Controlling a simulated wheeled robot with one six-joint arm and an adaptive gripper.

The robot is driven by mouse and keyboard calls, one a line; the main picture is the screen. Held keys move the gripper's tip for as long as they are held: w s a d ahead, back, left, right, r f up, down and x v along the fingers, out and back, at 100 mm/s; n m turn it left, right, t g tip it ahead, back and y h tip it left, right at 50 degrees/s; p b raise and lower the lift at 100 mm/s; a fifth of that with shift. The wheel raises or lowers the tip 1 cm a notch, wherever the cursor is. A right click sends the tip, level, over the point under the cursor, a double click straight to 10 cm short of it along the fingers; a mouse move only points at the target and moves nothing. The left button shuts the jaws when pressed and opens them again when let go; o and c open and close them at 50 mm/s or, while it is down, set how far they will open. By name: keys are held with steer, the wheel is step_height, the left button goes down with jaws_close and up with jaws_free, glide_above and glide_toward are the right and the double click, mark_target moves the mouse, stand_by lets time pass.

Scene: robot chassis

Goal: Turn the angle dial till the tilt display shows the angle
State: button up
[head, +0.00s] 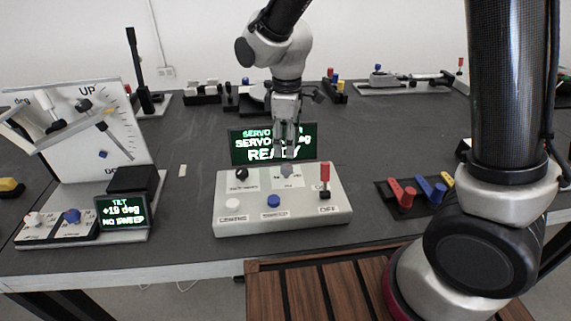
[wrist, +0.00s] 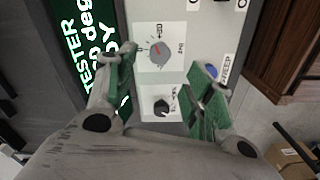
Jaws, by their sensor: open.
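The angle dial (wrist: 161,54) is a grey knob with a red pointer line on a white scale plate; in the head view it (head: 287,171) sits on top of the white servo tester box (head: 330,213). My gripper (head: 288,152) is just above the dial, pointing down, with nothing held. In the wrist view my gripper's green-padded fingers (wrist: 172,74) are spread, and the dial shows clear beyond them. The tilt display (head: 120,212) at the left appears to read "+19 deg", with a blurred lower line. The tester screen (head: 272,143) reads READY, partly hidden by my gripper.
A black knob (head: 242,174), blue button (head: 273,201), white button (head: 233,204) and red-topped switch (head: 325,177) surround the dial. The tilt rig (head: 118,150) stands left. Red, blue and yellow levers (head: 420,189) lie right.

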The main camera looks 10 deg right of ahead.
mark_target(287, 167)
step_height(287, 167, down, 8)
steer(key=shift+r, duration=0.15)
stand_by(0.3)
steer(key=c, duration=1)
